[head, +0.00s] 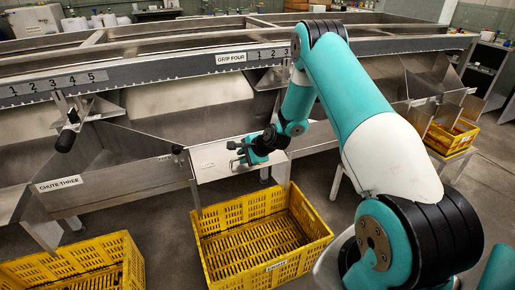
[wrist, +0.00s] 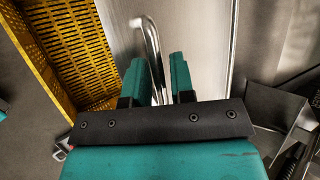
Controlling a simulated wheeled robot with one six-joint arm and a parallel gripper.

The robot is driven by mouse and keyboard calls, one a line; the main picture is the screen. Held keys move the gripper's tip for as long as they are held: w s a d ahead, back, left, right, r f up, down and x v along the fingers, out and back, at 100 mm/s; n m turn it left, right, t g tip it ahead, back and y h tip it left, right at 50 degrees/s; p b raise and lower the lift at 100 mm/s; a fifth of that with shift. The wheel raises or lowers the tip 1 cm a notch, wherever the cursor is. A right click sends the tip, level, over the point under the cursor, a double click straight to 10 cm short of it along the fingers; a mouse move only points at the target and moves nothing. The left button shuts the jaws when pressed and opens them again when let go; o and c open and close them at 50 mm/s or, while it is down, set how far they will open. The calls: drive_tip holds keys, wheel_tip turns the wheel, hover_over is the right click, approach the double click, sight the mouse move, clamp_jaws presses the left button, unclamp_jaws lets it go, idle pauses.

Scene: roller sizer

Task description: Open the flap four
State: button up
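The flap (head: 215,170) is a pale metal panel at the middle chute, above the front yellow crate; its small label is too small to read. My gripper (head: 240,151) is at the flap's front face in the head view. In the wrist view the flap (wrist: 198,30) is a brushed metal sheet with a bent round bar handle (wrist: 152,40). My gripper (wrist: 158,62) is open there, its two teal fingers apart on either side of the handle. I cannot tell whether either finger touches the bar. The flap stands closed, close to upright.
A yellow crate (head: 205,228) stands on the floor below the flap; another yellow crate (head: 127,262) is at lower left. The sign "GRIP FOUR" (head: 230,57) is on the rail above. The "CHUTE THREE" label (head: 60,184) is on the left chute.

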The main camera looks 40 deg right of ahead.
drive_tip(key=v, duration=1.6)
drive_tip(key=shift+s, duration=0.15)
